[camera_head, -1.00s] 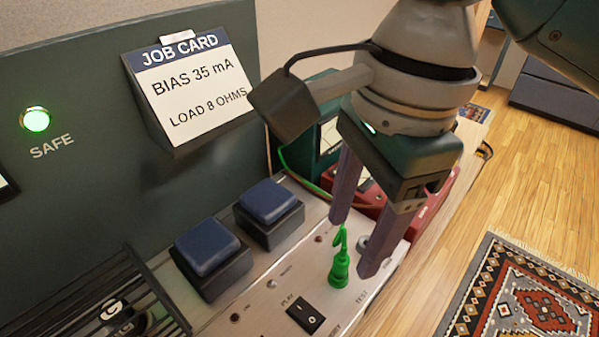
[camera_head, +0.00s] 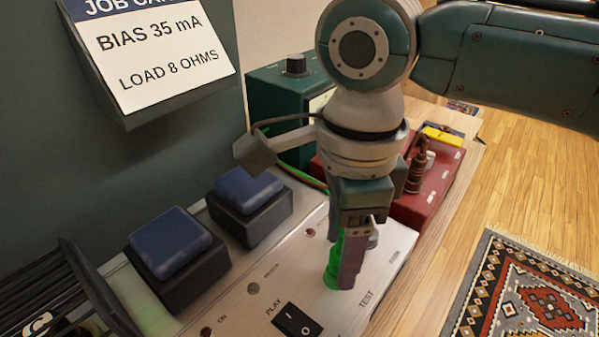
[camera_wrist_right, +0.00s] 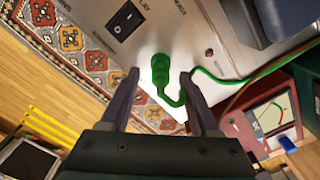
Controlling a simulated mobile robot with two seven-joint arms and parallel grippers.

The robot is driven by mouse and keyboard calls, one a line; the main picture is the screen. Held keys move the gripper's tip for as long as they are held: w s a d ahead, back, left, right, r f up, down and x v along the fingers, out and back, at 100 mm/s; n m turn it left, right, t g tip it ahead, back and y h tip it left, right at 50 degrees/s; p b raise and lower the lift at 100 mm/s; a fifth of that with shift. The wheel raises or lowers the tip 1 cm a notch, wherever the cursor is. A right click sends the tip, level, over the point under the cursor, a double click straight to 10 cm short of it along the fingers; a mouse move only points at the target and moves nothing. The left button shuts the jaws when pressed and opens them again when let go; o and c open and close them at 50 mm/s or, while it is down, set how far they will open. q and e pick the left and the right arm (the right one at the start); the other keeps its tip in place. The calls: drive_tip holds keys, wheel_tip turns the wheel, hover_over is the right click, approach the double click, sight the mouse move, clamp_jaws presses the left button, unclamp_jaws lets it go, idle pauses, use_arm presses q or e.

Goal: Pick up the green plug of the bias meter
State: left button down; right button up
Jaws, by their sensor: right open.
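The green plug (camera_head: 332,274) stands upright on the silver panel of the amp (camera_head: 262,306). In the wrist view the plug (camera_wrist_right: 161,72) shows between and just beyond the fingertips of my open right gripper (camera_wrist_right: 160,75), with its green cable curling off to the right. In the head view my right gripper (camera_head: 345,275) points down at the plug, and a finger hides part of it. I cannot tell whether a finger touches it. My left gripper is not in view.
A PLAY rocker switch (camera_head: 298,322) and two blue-topped blocks (camera_head: 170,243) sit close to the left of the plug. A red box (camera_head: 436,190) with a brown plug (camera_head: 415,172) stands behind to the right. The job card (camera_head: 150,55) is at upper left.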

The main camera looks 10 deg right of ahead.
drive_tip(key=shift+f, duration=0.45)
drive_tip(key=shift+c, duration=0.3)
clamp_jaws()
